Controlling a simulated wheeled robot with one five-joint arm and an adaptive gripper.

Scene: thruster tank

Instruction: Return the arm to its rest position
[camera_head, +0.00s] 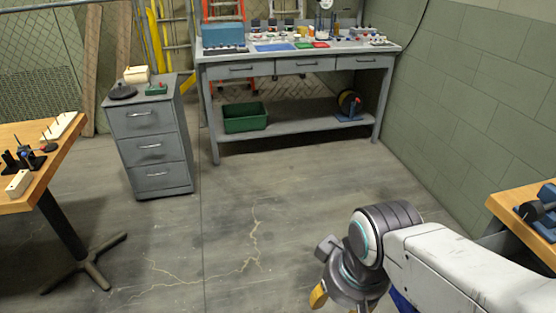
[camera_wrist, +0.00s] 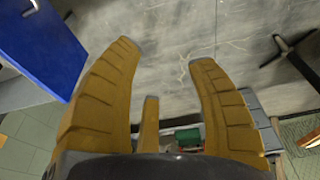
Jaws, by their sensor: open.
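My arm reaches in from the lower right in the head view, its white link extended over the floor. The gripper is open and empty.
A grey workbench (camera_head: 300,55) with drawers stands at the back. A grey drawer cabinet (camera_head: 150,150) is left of it. Wooden tables stand at the left (camera_head: 62,150) and right (camera_head: 510,205) edges. A blue panel (camera_wrist: 45,42) is near my gripper. The middle floor is clear.

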